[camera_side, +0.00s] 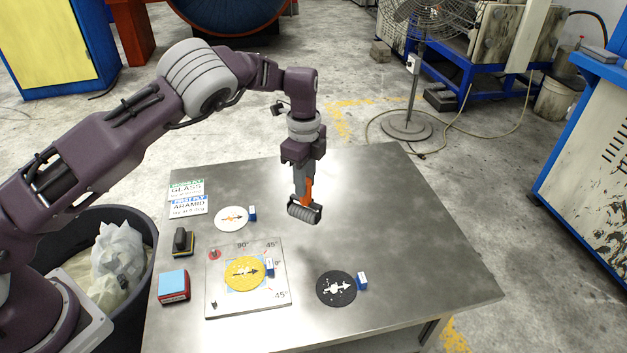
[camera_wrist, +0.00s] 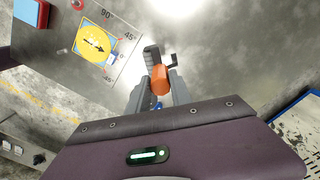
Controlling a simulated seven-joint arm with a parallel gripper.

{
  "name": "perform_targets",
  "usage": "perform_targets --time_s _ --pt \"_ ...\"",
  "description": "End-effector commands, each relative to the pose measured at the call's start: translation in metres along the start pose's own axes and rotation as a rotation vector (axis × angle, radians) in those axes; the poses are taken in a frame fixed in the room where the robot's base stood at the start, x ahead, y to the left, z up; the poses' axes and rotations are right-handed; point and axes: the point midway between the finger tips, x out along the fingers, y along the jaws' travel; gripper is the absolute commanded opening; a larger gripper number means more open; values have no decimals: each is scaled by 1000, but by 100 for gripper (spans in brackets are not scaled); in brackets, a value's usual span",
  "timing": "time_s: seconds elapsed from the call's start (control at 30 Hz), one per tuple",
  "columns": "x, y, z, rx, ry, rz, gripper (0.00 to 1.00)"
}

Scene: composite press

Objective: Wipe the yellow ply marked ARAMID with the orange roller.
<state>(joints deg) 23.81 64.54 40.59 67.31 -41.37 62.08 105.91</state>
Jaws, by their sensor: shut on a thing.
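My gripper (camera_side: 302,187) is shut on the orange handle of the roller (camera_side: 308,190). The roller's dark ribbed head hangs below my fingers, above the table and apart from it. In the wrist view the roller's orange handle (camera_wrist: 160,82) shows between my fingers (camera_wrist: 160,90). The yellow ply (camera_side: 238,284), a round disc with a black arrow and pale specks, lies on the white angle-marked board (camera_side: 214,297), left of and nearer the camera than the roller. It also shows in the wrist view (camera_wrist: 92,52). A small blue tag (camera_side: 270,268) stands at its right edge; its lettering is unreadable.
A white ply (camera_side: 225,224) and a black ply (camera_side: 328,294) lie on the table (camera_side: 410,240), each beside a blue tag. Left are a black-handled brush-like tool (camera_side: 182,242), a blue-topped red block (camera_side: 174,284) and cards (camera_side: 188,206) reading GLASS and ARAMID. The table's right side is clear.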

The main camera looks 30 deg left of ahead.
Motion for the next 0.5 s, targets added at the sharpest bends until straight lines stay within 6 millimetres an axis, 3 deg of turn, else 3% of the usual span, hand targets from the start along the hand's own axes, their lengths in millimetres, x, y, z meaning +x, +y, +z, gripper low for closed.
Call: perform_targets --time_s 0.1,0.23,0.4,0.5 --pt "8 25 37 -80 -4 14 0" --pt "17 72 64 -107 -14 29 0" --pt "18 138 69 -38 -10 24 0" --pt "15 164 65 11 -2 11 0"
